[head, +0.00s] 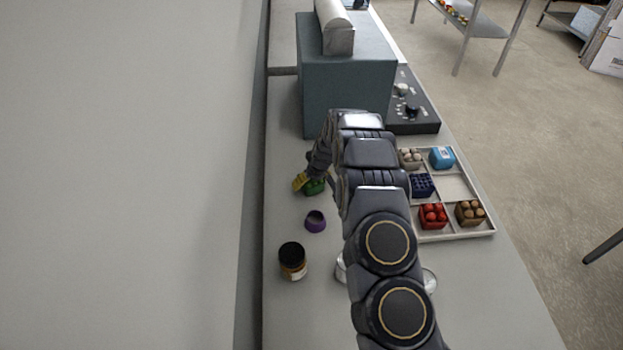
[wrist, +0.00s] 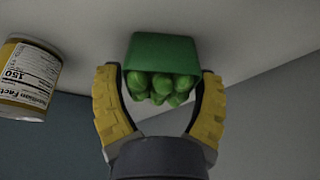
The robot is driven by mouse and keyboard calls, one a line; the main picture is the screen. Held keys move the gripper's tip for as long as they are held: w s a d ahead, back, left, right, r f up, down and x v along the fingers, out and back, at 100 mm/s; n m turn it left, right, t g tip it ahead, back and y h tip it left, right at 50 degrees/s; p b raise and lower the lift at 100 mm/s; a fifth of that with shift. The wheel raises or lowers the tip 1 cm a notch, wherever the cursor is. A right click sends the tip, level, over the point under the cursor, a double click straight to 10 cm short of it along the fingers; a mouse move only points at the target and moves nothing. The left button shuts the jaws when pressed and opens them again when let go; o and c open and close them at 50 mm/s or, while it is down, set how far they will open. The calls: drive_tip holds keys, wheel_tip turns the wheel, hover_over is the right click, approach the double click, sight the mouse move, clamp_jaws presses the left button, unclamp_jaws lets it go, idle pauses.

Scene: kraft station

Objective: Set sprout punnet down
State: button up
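The sprout punnet is a small green tub (wrist: 160,50) with several round green sprouts in it. In the wrist view it sits between the yellow fingertips of my gripper (wrist: 161,75), which close in on both its sides. In the head view the punnet (head: 315,188) is low over or on the left part of the grey bench, partly hidden by my gripper (head: 306,182). I cannot tell whether its base touches the bench.
A tray (head: 455,188) with several punnets and an empty compartment is right of my arm. A purple cup (head: 316,221) and a dark-lidded jar (head: 293,260) stand nearer the front. A blue-grey box (head: 345,85) stands behind. A labelled can (wrist: 28,78) shows in the wrist view.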

drive_tip(key=shift+o, duration=1)
drive_tip(key=s+a+v, duration=0.1)
drive_tip(key=s+v, duration=0.1)
drive_tip(key=v, duration=0.8)
drive_tip(key=s+a+f+v, duration=0.1)
drive_tip(key=a+v, duration=0.1)
drive_tip(key=v, duration=0.8)
drive_tip(key=s+d+r+m+g, duration=0.1)
drive_tip(key=s+d+r+g, duration=0.1)
drive_tip(key=s, duration=1)
drive_tip(key=s+d+r+m+g+h, duration=0.1)
drive_tip(key=s+r, duration=0.4)
drive_tip(key=s, duration=0.7)
drive_tip(key=s+d+r+m+g, duration=0.2)
drive_tip(key=s+r, duration=0.2)
drive_tip(key=s, duration=0.8)
drive_tip(key=shift+d+r+m+g+h, duration=0.2)
drive_tip(key=shift+d+m+g+h, duration=0.1)
drive_tip(key=shift+m+g+h, duration=0.1)
